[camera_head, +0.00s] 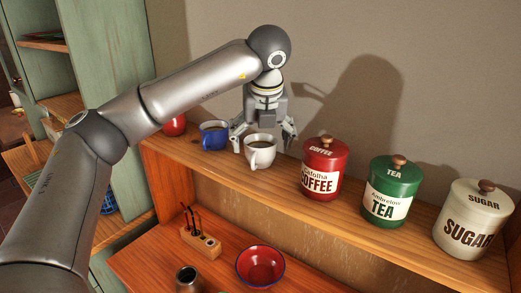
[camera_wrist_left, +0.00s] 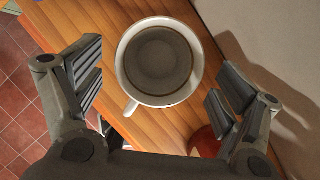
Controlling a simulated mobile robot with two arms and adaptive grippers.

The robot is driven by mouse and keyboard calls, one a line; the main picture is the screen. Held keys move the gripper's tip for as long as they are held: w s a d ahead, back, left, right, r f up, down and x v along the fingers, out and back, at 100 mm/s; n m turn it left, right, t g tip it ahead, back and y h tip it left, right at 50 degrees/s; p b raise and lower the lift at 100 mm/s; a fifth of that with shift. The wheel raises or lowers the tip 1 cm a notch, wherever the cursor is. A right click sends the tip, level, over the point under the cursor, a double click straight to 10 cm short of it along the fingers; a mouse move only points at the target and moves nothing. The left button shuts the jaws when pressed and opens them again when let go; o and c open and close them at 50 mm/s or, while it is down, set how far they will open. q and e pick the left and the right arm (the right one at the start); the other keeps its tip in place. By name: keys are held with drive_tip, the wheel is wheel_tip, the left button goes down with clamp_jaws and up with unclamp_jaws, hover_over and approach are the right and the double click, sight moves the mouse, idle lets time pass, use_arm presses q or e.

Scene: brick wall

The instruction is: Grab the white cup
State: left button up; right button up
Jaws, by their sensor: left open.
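The white cup (camera_head: 261,155) stands upright on the wooden shelf, between a blue cup and a red canister. It holds something dark. In the left wrist view the white cup (camera_wrist_left: 124,72) is seen from above, its handle pointing to the lower left. My left gripper (camera_head: 263,140) is over the cup, pointing down, with its fingers apart. In the left wrist view the finger pads of my left gripper (camera_wrist_left: 165,85) are open to either side of the cup, with gaps between the pads and the cup. My right gripper is not in view.
A blue cup (camera_head: 214,136) stands left of the white cup, and a red object (camera_head: 175,126) farther left. Red coffee (camera_head: 324,158), green tea (camera_head: 391,201) and white sugar (camera_head: 474,220) canisters stand right along the shelf (camera_head: 290,177). A red bowl (camera_head: 260,267) sits on the lower surface. The wall is close behind.

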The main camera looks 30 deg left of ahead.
use_arm(q)
drive_tip(key=shift+p+x, duration=0.45)
drive_tip(key=shift+x, duration=0.95)
drive_tip(key=shift+s, duration=0.15)
drive_tip(key=c, duration=1.2)
